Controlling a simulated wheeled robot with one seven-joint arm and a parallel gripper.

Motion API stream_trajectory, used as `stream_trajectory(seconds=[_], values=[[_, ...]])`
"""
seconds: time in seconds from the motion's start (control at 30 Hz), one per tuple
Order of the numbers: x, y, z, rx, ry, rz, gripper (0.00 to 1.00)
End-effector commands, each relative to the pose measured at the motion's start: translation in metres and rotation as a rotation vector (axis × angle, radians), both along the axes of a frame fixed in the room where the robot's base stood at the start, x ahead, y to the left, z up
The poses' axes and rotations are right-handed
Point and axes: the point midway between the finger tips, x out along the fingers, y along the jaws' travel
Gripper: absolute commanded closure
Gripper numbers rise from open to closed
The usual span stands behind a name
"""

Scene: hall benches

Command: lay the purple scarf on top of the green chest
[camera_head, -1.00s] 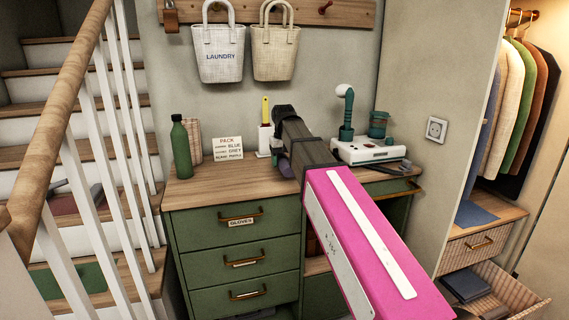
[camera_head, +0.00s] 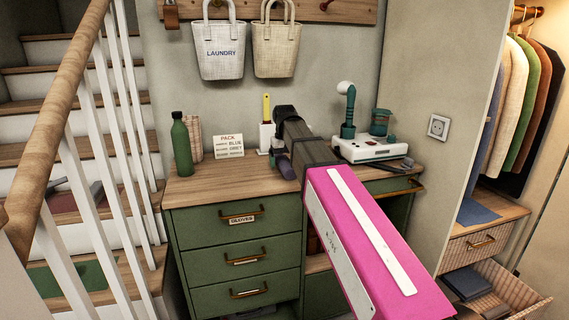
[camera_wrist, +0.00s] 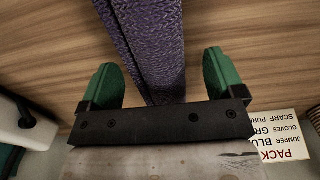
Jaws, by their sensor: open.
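The green chest (camera_head: 275,244) stands in the middle of the head view, with drawers and a wooden top. The purple scarf (camera_wrist: 150,45) is a long knitted strip in the wrist view, over the wood surface. It runs from the top edge down between my fingers. My gripper (camera_wrist: 160,80) is open, with one green fingertip on each side of the scarf and visible gaps between. I cannot tell how the scarf's near end lies, as the gripper body hides it. In the head view my arm covers most of that spot.
On the chest top stand a green bottle (camera_head: 181,145), a packing-list sign (camera_head: 229,145) and a white device (camera_head: 370,149) with green parts. Bags (camera_head: 221,52) hang above. A stair railing (camera_head: 60,130) is at left, an open wardrobe with clothes (camera_head: 530,95) at right. The front left of the chest top is clear.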

Motion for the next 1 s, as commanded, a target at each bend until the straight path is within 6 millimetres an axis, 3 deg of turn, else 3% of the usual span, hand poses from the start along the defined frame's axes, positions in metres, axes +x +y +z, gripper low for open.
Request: stream_trajectory(seconds=[0.6, 0.8, 1.0], values=[[0.001, 0.000, 0.100, 0.000, -0.001, 0.000, 0.12], [0.000, 0.000, 0.115, 0.000, 0.000, 0.000, 0.12], [0.000, 0.000, 0.117, 0.000, 0.001, 0.000, 0.12]])
